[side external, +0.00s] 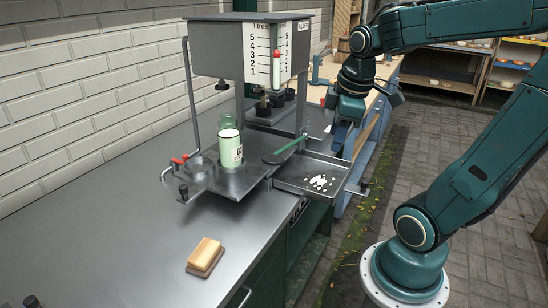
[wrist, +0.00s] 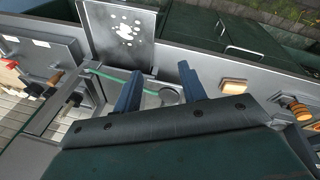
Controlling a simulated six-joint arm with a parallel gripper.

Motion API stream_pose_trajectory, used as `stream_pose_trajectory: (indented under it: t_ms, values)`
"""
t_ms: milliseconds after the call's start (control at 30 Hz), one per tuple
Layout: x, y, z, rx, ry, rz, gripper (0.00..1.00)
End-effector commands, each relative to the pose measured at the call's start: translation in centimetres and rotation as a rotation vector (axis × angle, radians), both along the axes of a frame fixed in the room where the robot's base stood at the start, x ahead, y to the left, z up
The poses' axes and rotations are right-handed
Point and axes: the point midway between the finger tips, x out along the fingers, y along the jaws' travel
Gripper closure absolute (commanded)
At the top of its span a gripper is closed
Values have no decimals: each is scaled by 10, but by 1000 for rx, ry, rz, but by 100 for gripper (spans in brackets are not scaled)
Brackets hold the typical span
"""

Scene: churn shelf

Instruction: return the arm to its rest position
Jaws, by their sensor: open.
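My arm reaches in from the right in the side view, and my gripper (side external: 343,145) points down over the far right side of the metal tray (side external: 335,185). White spots lie in the tray, which also shows in the wrist view (wrist: 88,30). A green-handled tool (side external: 288,147) lies between that container and the tray.
The grey housing (side external: 226,50) with its number scale stands close left of my wrist. A tan block on a brown base (side external: 205,254) rests on the front counter (side external: 120,235). A wooden bench (side external: 320,92) and shelves (side external: 515,62) are behind. The paved floor at right is open.

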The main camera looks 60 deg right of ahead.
Motion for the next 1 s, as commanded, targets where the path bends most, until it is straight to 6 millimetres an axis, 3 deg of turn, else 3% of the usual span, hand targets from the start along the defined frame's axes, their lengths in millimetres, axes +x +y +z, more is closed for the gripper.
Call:
stream_pose_trajectory:
  t_ms: [200, 500, 700, 1000]
  values:
    - [-2, 48, 9, 47, -115, -108, 59]
    - [-18, 99, 15, 174, -247, -257, 59]
    - [-26, 115, 16, 241, -286, -319, 59]
    - [-28, 118, 16, 258, -293, -339, 59]
